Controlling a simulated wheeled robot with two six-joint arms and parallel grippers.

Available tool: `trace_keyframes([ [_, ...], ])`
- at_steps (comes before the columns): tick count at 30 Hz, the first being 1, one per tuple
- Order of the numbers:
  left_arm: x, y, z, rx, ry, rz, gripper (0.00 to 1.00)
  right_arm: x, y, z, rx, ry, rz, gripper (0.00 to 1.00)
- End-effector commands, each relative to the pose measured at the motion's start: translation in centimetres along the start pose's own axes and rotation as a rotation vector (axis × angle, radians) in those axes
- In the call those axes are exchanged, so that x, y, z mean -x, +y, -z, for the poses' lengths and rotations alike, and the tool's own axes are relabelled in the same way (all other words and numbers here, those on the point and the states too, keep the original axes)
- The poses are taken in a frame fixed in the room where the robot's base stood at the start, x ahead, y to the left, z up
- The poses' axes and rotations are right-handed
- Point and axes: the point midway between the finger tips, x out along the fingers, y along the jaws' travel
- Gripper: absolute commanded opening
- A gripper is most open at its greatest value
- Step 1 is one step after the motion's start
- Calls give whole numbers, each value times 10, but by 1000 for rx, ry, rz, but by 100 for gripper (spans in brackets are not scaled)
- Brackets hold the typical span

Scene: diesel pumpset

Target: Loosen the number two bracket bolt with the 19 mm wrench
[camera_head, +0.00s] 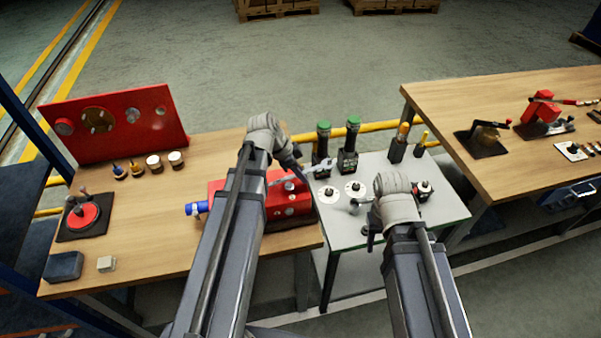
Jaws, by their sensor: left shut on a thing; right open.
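My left gripper (292,166) is shut on a silver wrench (318,166). It holds the wrench above the gap between the left wooden table and the grey table. The wrench's size marking cannot be read. A red block (291,199) with pale round fittings sits just below the wrench, partly hidden by my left arm. I cannot tell which fitting is the number two bracket bolt, nor whether the wrench touches anything. My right gripper (371,232) is open above the grey table, with its fingers partly hidden by its wrist.
The grey table (437,215) holds two green-topped dark devices, white discs and small fittings. The left wooden table (155,240) has a red upright panel (117,122), several small cylinders and a red round part (83,217). The right wooden table (455,97) carries red tools.

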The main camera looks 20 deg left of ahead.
Motion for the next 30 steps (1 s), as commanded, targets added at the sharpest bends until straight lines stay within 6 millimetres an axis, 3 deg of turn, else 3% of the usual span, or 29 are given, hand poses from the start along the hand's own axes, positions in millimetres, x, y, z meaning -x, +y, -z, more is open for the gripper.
trace_keyframes([
  [25,-10,0,-5,2,0,1,0,-11,-1,1,0,0,0,50],
  [30,-11,-11,-6,69,1,31,0,-12,-1,1,0,0,0,50],
])
